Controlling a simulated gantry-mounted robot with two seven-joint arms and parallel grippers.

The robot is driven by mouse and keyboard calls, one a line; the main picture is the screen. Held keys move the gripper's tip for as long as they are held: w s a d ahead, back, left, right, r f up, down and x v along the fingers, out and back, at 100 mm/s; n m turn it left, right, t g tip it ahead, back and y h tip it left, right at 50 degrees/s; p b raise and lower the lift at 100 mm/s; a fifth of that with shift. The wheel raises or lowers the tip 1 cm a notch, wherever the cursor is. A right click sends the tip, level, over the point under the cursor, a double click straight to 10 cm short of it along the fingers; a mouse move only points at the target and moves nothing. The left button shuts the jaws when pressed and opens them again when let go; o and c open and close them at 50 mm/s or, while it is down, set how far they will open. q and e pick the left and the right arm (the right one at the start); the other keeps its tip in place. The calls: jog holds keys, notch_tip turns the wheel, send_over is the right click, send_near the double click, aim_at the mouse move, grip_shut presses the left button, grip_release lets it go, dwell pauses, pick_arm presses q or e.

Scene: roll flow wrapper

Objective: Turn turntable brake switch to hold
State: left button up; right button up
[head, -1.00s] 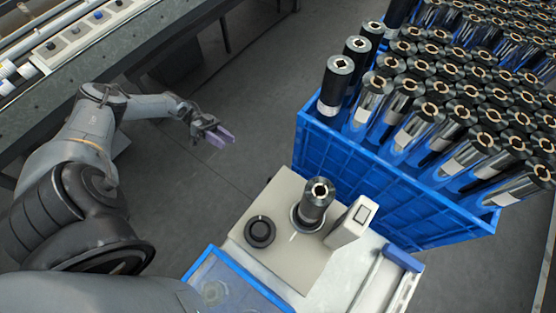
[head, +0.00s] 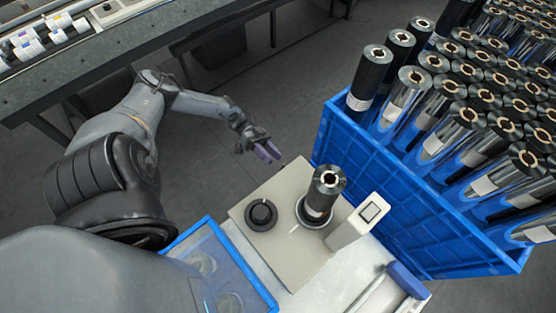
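The brake switch is a black round knob (head: 261,214) with a white mark, on the left part of a beige turntable box (head: 285,258). A dark metallic roll (head: 325,192) stands upright on the turntable spindle beside the knob. My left gripper (head: 268,151) is in the air behind and above the knob, apart from it, with purple-grey fingers. The fingers look close together, and whether a gap lies between them is hard to tell. It holds nothing that I can see. My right gripper is out of view.
A blue crate (head: 425,222) full of upright rolls stands at the right. A beige post with a square button (head: 370,211) stands right of the turntable. A blue-framed clear-lidded bin (head: 218,268) is at the front left. A machine bench (head: 110,60) runs along the upper left.

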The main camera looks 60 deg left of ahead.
pick_arm(q)
jog(key=shift+p+x, duration=0.3)
jog(key=shift+x, duration=1.75)
grip_shut()
